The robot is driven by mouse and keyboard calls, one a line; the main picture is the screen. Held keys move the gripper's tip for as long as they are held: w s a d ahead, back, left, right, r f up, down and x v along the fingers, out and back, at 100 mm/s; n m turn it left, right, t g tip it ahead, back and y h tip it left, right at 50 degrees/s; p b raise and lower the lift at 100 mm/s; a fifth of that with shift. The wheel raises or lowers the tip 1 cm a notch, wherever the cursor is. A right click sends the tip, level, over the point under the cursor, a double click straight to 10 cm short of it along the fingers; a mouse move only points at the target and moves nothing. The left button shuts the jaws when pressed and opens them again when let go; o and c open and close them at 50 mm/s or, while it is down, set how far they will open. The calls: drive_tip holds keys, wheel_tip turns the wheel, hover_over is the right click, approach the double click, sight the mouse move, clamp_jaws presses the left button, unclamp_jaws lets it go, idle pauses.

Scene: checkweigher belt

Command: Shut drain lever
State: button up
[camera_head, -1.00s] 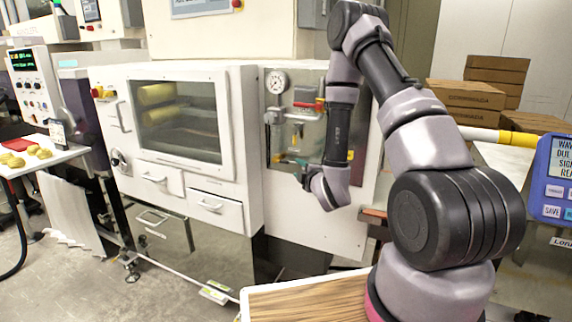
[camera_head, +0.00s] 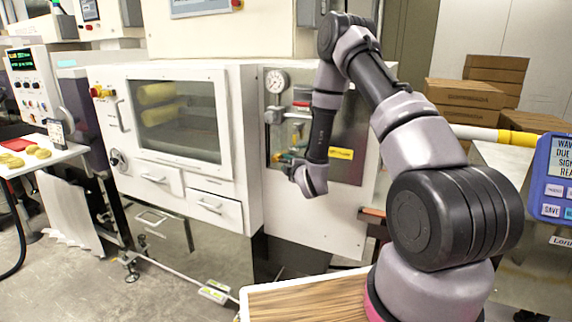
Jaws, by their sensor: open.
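The valve panel (camera_head: 350,185) is on the right of the white machine front. Pipe fittings (camera_head: 273,116) and a red-handled part (camera_head: 301,104) show in its upper left. Low on the panel, small teal and orange parts (camera_head: 280,157) show just left of my wrist. I cannot tell which of these is the drain lever, nor its exact angle. My gripper (camera_head: 289,170) is at the panel's lower left, close to these low parts. It is open, small and dark, and partly hidden by my wrist. Whether it touches anything is unclear.
A round gauge (camera_head: 277,81) sits above the fittings. A yellow label (camera_head: 341,153) is right of my forearm. The windowed door (camera_head: 178,122) and drawers (camera_head: 215,210) are to the left. A wooden-topped surface (camera_head: 305,300) is in front, and cardboard boxes (camera_head: 465,105) stand behind right.

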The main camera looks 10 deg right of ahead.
clamp_jaws()
drive_tip(key=shift+f, duration=0.1)
drive_tip(key=w+a+f+m+t+h, duration=0.1)
drive_tip(key=a+f+m+t+h, duration=0.1)
drive_tip(key=m+h, duration=0.5)
drive_tip(key=w+a+f+m+t+h, duration=0.2)
drive_tip(key=m+t+h, duration=0.4)
drive_tip(key=m, duration=1)
drive_tip(key=shift+a+f+h, duration=0.15)
drive_tip(key=shift+f+h, duration=0.45)
drive_tip(key=shift+f, duration=0.3)
drive_tip(key=shift+m, duration=0.3)
